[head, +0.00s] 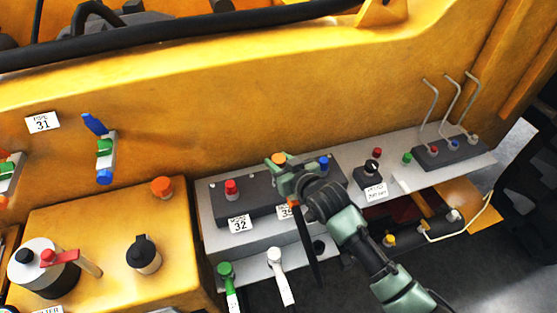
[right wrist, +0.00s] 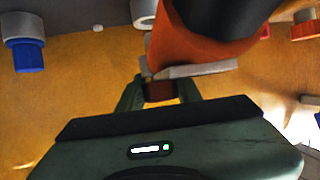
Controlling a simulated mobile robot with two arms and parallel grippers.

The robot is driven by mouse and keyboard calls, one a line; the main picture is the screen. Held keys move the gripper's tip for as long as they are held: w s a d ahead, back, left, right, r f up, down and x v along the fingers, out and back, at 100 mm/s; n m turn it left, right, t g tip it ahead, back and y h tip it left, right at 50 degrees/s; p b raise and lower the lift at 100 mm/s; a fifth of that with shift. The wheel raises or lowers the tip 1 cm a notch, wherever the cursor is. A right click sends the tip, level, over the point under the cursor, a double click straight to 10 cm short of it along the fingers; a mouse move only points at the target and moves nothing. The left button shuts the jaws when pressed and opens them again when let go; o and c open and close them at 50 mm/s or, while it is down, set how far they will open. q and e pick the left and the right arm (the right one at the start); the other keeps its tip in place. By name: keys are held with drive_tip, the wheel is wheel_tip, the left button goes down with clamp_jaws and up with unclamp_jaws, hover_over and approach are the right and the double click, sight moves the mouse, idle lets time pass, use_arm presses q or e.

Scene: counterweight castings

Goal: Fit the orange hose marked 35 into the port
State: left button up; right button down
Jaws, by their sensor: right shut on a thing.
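My right gripper (head: 285,174) is over the dark valve block (head: 262,205), between its red fitting (head: 231,187) and blue fitting (head: 323,162). In the right wrist view the gripper (right wrist: 160,90) is shut on the orange hose end (right wrist: 190,48), by a pale tab at its rim. The black hose (right wrist: 215,15) runs off the top edge; in the head view a black length (head: 306,245) hangs below the gripper. A pale ring (right wrist: 143,10), perhaps the port, shows beside the orange end. I cannot tell whether they touch. The orange-marked label (head: 285,211) is mostly covered. My left gripper is out of view.
Label 32 (head: 240,224) is below the red fitting. A black knob (head: 372,167) and bent metal levers (head: 450,112) are to the right. A yellow casting wall (head: 250,80) rises behind.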

drive_tip(key=shift+f+b, duration=1.05)
drive_tip(key=shift+f, duration=0.65)
drive_tip(key=c, duration=0.9)
unclamp_jaws()
drive_tip(key=shift+c, duration=0.2)
drive_tip(key=shift+o, duration=0.3)
drive_tip(key=b+v, duration=0.1)
drive_tip(key=v, duration=0.7)
